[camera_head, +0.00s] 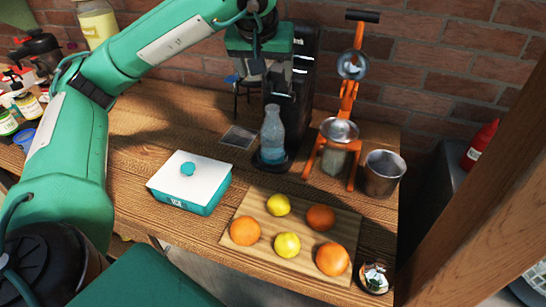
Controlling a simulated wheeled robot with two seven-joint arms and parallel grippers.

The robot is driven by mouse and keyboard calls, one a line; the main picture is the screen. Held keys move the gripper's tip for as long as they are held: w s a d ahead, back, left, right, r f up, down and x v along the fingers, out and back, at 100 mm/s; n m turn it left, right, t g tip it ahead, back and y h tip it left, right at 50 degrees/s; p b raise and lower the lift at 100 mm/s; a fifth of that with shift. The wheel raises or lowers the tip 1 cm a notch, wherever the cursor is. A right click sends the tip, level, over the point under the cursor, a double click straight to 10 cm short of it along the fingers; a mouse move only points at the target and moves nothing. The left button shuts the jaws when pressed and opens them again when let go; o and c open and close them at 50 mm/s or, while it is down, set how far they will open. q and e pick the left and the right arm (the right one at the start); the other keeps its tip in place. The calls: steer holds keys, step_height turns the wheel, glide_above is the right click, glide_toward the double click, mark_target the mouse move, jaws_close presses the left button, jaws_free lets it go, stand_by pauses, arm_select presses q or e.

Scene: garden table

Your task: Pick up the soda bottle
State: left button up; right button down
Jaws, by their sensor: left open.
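The soda bottle (272,136) is clear with a bluish tint and stands upright at the base of a black soda machine (292,95) towards the back of the table. My left gripper (270,80) is above the bottle and in front of the machine's upper part, with its fingers pointing down. My right gripper is not in view.
An orange juicer (346,105) and a metal cup (383,174) stand right of the bottle. A white-lidded teal ice box (190,182) is in front left. A wooden board (260,207) with several fruits lies in front. A brick wall (440,60) is behind.

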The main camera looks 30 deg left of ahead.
arm_select(q)
steer(key=b, duration=0.3)
glide_toward(273, 118)
steer(key=a+r, duration=0.1)
steer(key=r, duration=0.1)
steer(key=x, duration=0.9)
steer(key=shift+s+d, duration=0.1)
steer(key=shift+p+x, duration=0.65)
steer(key=shift+x, duration=2.05)
steer(key=shift+d, duration=0.2)
jaws_close()
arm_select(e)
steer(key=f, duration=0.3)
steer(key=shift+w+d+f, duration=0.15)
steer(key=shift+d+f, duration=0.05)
